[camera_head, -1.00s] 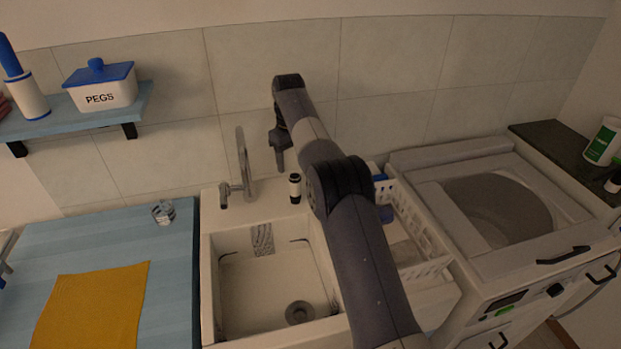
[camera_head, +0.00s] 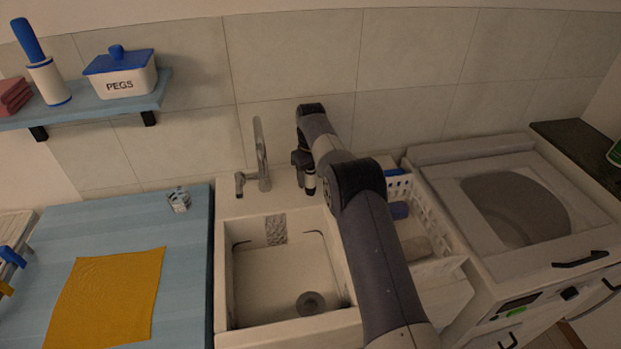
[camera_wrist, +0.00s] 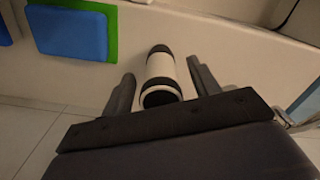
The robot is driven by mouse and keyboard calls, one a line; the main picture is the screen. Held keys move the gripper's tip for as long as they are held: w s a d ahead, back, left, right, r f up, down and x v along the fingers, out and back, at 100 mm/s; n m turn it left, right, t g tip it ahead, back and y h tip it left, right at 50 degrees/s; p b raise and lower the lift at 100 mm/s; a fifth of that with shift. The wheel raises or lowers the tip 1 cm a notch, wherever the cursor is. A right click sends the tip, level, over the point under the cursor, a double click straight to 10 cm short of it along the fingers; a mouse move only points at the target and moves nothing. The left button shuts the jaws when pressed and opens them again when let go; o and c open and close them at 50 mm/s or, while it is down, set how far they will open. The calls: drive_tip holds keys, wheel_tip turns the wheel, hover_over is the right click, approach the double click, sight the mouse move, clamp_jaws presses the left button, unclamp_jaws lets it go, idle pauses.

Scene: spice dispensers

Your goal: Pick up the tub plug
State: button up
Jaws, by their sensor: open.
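A small white cylinder with black ends (camera_wrist: 163,72), which looks like the tub plug, stands on the sink's back ledge to the right of the tap. My gripper (camera_wrist: 161,73) is open, with one finger on each side of the cylinder and gaps showing. In the head view my gripper (camera_head: 304,160) is low over that ledge and hides most of the cylinder (camera_head: 310,183). A round grey piece (camera_head: 310,303) at the bottom of the sink looks like its drain.
The tap (camera_head: 262,160) rises left of my gripper. A white basket (camera_head: 440,240) with blue items is to the right. A blue block on green (camera_wrist: 68,33) shows in the wrist view. The sink basin (camera_head: 265,290) is open in front.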

drive_tip(key=shift+f, duration=0.45)
drive_tip(key=c, duration=1.1)
